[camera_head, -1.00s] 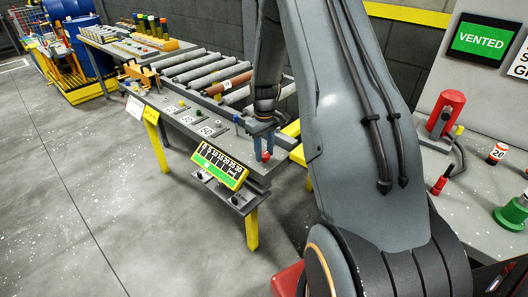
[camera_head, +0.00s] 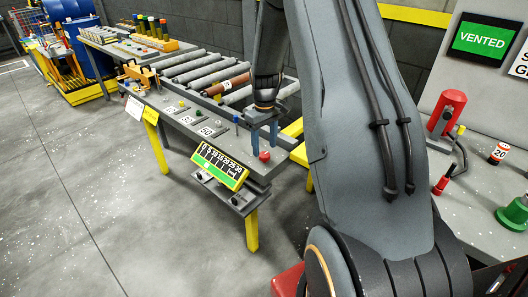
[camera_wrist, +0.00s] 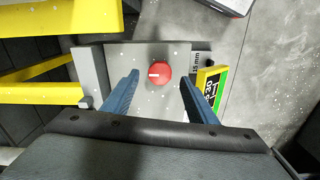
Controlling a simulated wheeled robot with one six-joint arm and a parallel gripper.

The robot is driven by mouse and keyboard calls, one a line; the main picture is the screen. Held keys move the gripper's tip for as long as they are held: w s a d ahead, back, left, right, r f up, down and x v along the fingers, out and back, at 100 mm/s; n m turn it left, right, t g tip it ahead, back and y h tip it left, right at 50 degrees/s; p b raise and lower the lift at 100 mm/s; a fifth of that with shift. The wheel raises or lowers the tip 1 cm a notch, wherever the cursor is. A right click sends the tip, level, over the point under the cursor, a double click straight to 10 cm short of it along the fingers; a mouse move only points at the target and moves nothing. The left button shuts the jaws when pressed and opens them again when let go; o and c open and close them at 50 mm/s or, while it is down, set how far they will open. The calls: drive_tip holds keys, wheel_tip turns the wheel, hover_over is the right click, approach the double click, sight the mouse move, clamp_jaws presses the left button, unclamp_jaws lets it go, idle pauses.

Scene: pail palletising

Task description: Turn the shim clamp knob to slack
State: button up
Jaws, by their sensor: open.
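The red round knob (camera_head: 264,156) sits on the grey end plate of the roller bench, near its front right corner. In the wrist view the knob (camera_wrist: 162,71) shows from above, with a short white mark towards its left side. My gripper (camera_head: 264,146) is open, its two blue fingers pointing down above the knob. In the wrist view the fingers of my gripper (camera_wrist: 160,75) stand to the left and right of the knob, with clear gaps on both sides. Nothing is between the fingers except the view of the knob.
A yellow-framed scale display (camera_head: 220,166) hangs on the bench front; its edge shows in the wrist view (camera_wrist: 211,88). Grey rollers and one brown roller (camera_head: 228,83) lie behind. A panel reading VENTED (camera_head: 482,39) stands at right. The floor in front is clear.

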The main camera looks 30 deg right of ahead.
sight(264, 154)
drive_tip(key=shift+r+b, duration=0.4)
drive_tip(key=shift+r, duration=1.9)
